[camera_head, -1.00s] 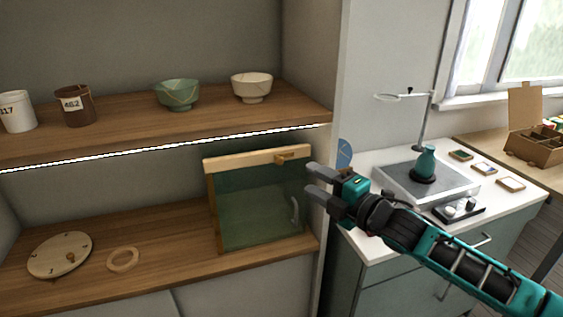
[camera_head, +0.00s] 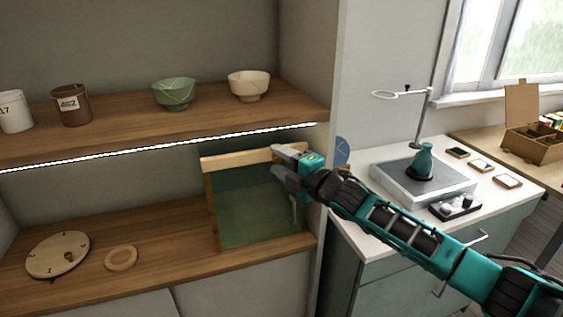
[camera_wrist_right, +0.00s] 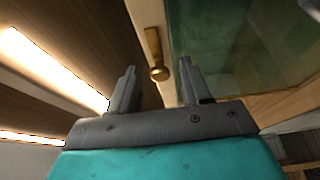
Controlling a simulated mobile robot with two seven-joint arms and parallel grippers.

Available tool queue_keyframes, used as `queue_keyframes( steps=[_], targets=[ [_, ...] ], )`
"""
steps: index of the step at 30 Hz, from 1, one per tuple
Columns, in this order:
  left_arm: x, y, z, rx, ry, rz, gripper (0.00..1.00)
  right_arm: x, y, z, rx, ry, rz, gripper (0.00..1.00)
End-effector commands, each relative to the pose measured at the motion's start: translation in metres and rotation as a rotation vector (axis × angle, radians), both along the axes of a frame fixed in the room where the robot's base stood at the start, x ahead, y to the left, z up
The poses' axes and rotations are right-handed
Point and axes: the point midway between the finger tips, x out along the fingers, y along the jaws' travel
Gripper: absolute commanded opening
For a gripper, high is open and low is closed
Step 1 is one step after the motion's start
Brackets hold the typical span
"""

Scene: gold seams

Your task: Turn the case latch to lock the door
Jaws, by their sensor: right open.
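The glass case (camera_head: 245,205) with a pale wooden top rail (camera_head: 235,160) stands on the lower shelf in the head view, its door facing me. In the right wrist view the brass-coloured latch (camera_wrist_right: 155,55) lies just beyond and between the fingertips, with the green glass (camera_wrist_right: 235,45) to its right. My right gripper (camera_head: 277,161) is open at the upper right of the case front and hides the latch in the head view. The right wrist view shows its two fingers (camera_wrist_right: 157,78) apart with nothing held. A pale door handle (camera_head: 295,208) shows below the gripper. My left gripper is not in view.
A lit strip edges the upper shelf (camera_head: 140,136), close above the case. Bowls (camera_head: 175,93) and cups (camera_head: 72,104) stand on that shelf. A round wooden disc (camera_head: 57,253) and a ring (camera_head: 121,258) lie left of the case. A cabinet wall stands right of it.

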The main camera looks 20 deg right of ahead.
Motion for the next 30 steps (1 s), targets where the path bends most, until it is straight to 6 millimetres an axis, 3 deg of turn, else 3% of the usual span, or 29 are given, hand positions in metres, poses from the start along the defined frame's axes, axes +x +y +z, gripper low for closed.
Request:
queue_keyframes(
  steps=[2, 16, 30],
  targets=[
    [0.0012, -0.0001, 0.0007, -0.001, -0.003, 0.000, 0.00, -0.0002, 0.0000, 0.0000, 0.000, 0.000, 0.000, 0.46],
    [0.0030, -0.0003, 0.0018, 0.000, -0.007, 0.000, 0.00, -0.0004, -0.0003, -0.0001, 0.001, 0.000, 0.000, 0.01],
    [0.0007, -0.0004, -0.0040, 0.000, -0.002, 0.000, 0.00, -0.0006, 0.0001, -0.0027, 0.075, 0.004, 0.000, 0.00]
  ],
)
